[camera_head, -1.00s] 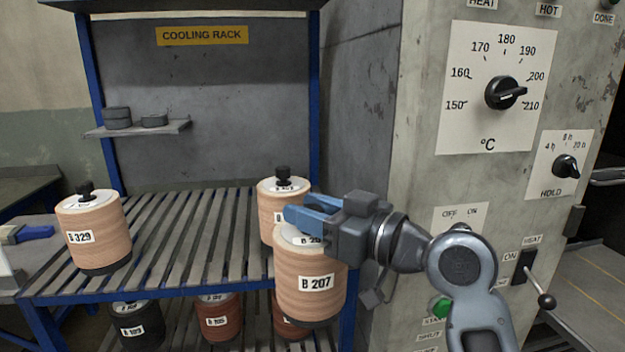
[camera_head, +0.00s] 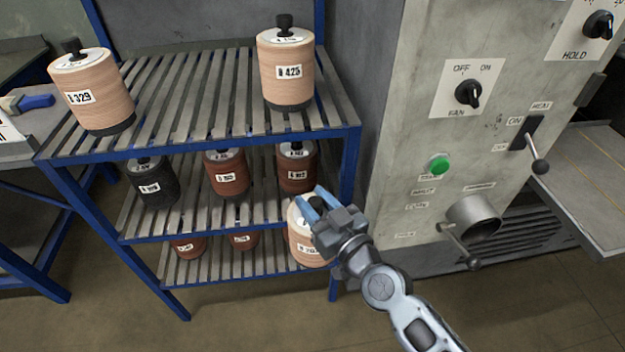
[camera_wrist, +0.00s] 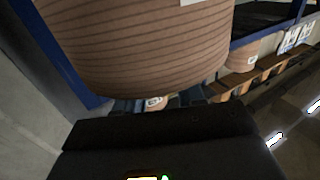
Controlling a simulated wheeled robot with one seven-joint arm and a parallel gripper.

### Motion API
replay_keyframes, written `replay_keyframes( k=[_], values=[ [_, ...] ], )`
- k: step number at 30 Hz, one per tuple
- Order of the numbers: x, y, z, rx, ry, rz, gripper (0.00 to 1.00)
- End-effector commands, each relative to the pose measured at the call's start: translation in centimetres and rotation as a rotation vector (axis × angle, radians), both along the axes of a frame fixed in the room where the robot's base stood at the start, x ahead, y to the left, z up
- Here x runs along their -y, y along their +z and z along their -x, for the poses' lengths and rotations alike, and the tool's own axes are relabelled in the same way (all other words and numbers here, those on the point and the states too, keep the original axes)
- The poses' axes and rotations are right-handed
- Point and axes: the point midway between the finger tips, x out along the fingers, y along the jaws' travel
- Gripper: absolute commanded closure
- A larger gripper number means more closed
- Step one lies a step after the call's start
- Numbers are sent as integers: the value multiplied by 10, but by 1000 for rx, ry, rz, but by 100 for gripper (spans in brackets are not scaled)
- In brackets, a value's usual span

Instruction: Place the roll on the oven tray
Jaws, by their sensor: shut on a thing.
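My gripper (camera_head: 322,206) is shut on the knob of a pale wood-coloured roll (camera_head: 303,243), labelled B 207 in the earlier view. The roll hangs upright in front of the rack's right side, near the lower shelves. Its side fills the top of the wrist view (camera_wrist: 140,50); the fingers partly hide its top in the head view. A flat grey surface (camera_head: 585,180) with a thin yellow line juts out at the right of the oven cabinet (camera_head: 400,150). I cannot tell whether it is the oven tray.
The blue-framed cooling rack (camera_head: 215,142) holds pale rolls B 329 (camera_head: 95,92) and B 425 (camera_head: 287,75) on top, with dark and red-brown rolls below. The cabinet carries a crank (camera_head: 462,245) and a heat lever (camera_head: 538,155). The floor (camera_head: 250,315) in front is clear.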

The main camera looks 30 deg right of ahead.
Motion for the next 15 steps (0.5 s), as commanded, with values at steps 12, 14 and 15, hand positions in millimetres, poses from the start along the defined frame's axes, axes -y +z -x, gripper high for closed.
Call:
replay_keyframes(
  k=[12, 14, 15],
  values=[
    [5, -34, 4, 5, -56, -1, 100],
    [7, -38, 5, 5, -65, -2, 100],
    [8, -41, 5, 6, -70, -2, 100]
  ],
)
